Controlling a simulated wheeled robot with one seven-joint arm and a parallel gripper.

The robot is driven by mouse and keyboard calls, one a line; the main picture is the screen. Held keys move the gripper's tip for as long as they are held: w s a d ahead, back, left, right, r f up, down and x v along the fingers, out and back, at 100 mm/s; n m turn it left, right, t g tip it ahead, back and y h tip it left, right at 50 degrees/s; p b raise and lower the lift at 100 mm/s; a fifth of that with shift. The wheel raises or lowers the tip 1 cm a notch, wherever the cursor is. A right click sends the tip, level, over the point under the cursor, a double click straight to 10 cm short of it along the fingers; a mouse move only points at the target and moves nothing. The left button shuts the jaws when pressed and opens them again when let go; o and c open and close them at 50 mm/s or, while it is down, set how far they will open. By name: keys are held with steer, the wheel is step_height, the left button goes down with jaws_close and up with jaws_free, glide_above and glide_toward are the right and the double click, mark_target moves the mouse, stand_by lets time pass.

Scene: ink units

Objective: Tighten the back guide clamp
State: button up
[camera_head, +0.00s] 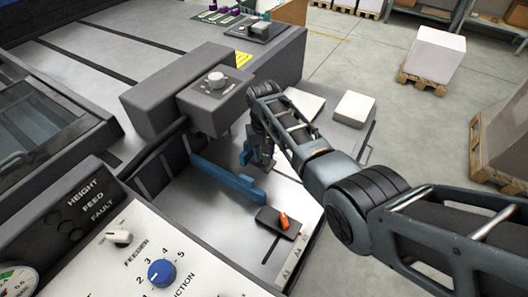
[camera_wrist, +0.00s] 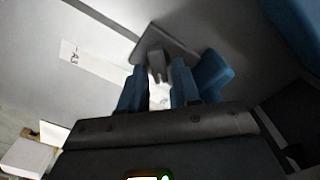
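My gripper (camera_head: 257,158) points down over the pale feed table, behind the blue guide rail (camera_head: 228,180). In the wrist view its two blue fingers (camera_wrist: 158,88) stand apart with a gap between them. A grey clamp plate (camera_wrist: 180,44) with a short grey lever (camera_wrist: 156,64) lies just beyond the fingertips, the lever in line with the gap. I cannot tell whether a finger touches it. In the head view this back clamp is hidden by my gripper. A dark clamp plate (camera_head: 267,217) with an orange lever (camera_head: 284,221) sits nearer, at the rail's front end.
A grey feeder head (camera_head: 216,100) with a knob stands left of my gripper. Paper stacks (camera_head: 354,108) lie on the table to its right. A control panel (camera_head: 140,250) with a blue dial (camera_head: 161,272) fills the near left. Open floor and pallets lie right.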

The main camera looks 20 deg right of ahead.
steer(key=shift+o, duration=0.8)
steer(key=shift+r+p, duration=0.3)
steer(key=shift+r, duration=3.55)
